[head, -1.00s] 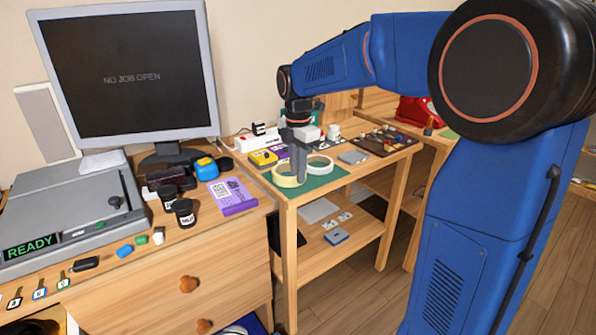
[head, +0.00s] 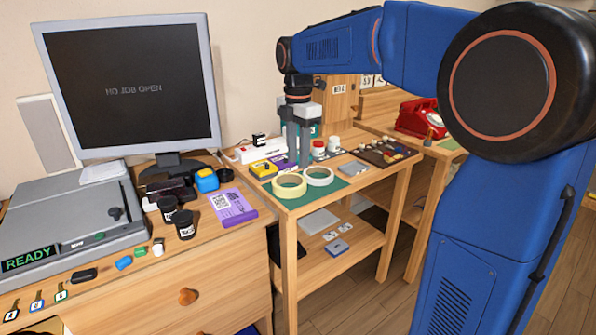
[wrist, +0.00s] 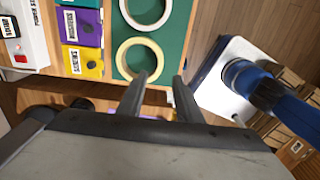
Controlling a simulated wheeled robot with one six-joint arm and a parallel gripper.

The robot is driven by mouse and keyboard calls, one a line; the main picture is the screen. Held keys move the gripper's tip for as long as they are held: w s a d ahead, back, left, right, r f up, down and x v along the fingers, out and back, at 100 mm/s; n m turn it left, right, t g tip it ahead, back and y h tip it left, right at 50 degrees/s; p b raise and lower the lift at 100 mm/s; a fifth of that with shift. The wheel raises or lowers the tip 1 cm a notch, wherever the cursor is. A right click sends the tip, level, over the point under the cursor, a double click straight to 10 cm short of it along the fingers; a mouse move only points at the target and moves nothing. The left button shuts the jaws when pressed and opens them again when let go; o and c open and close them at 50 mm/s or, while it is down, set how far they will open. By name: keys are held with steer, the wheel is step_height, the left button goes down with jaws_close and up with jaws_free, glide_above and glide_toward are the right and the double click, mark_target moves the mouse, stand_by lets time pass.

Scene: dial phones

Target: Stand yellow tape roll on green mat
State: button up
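The yellow tape roll (head: 289,194) lies flat on the green mat (head: 302,204), near the front left of the side table. It also shows as a pale ring in the wrist view (wrist: 122,58). A white tape roll (head: 319,184) lies flat right beside it. My gripper (head: 301,164) points down above and behind the rolls in the head view. In the wrist view my gripper (wrist: 158,85) has its two fingers apart with nothing between them. The fingertips appear near the yellow roll's edge there, but they are apart from it.
Yellow (head: 263,169) and purple boxes stand left of the mat, by a white power strip (head: 252,153). Lidded jars (head: 319,149) and a dark tray of small items (head: 384,153) are behind and right. The mat's front strip is clear. A monitor (head: 130,85) stands left.

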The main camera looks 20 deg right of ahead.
steer(key=s+d+f+m+t, duration=0.1)
steer(key=s+d+m+t, duration=0.15)
steer(key=s+m, duration=1.05)
steer(key=s+d+f+m+t, duration=0.1)
steer(key=s+f+m, duration=0.3)
steer(key=s, duration=0.5)
steer(key=s+d+f+m+t, duration=0.1)
steer(key=s+f+m, duration=0.3)
steer(key=s+f, duration=0.4)
steer(key=shift+s+d+f+m, duration=0.25)
steer(key=shift+s+d+m, duration=0.05)
steer(key=shift+s+d, duration=0.2)
steer(key=shift+a, duration=0.15)
